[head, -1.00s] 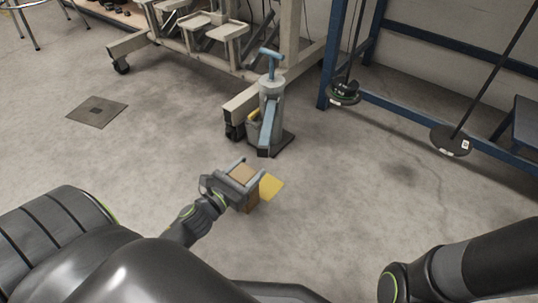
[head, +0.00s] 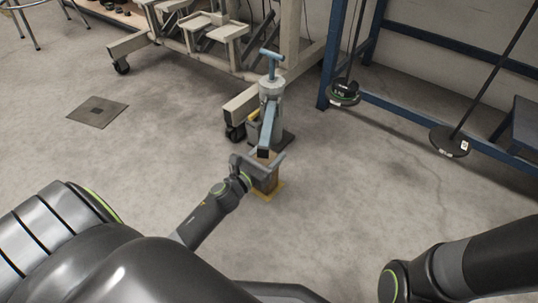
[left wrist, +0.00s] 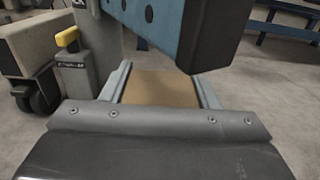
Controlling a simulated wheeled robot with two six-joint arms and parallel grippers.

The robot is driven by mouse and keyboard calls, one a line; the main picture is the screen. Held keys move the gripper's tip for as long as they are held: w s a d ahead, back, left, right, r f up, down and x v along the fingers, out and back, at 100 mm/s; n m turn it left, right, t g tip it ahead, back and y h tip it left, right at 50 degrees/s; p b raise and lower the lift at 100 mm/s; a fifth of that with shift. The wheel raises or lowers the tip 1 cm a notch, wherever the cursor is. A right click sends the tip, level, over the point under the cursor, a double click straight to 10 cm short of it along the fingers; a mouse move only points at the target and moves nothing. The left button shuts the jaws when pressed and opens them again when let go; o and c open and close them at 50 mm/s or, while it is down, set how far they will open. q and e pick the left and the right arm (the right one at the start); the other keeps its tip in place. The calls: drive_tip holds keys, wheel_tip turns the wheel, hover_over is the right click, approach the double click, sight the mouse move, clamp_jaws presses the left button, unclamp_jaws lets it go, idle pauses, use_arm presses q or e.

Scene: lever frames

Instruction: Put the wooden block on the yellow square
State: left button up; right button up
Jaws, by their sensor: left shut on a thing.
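The wooden block (head: 265,183) is brown and upright, between the fingers of my left gripper (head: 268,160), which is shut on it. I cannot tell for sure whether the block touches the square. In the left wrist view the block's tan top (left wrist: 160,88) lies between both fingers. My right arm shows at lower right in the head view, but its gripper is out of view.
A grey lever stand (head: 271,95) stands just behind the block. Its blue lever arm (left wrist: 165,15) with a dark end hangs close above the block. A wheeled wooden frame (head: 240,103) is behind left, and a blue rack (head: 400,98) is behind right.

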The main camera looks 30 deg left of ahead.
use_arm(q)
drive_tip(key=shift+r, duration=0.15)
drive_tip(key=shift+f, duration=0.2)
drive_tip(key=o, duration=1.6)
drive_tip(key=shift+c, duration=0.2)
drive_tip(key=shift+r, duration=0.1)
drive_tip(key=shift+r, duration=0.15)
drive_tip(key=s, duration=1.2)
drive_tip(key=shift+a, duration=0.45)
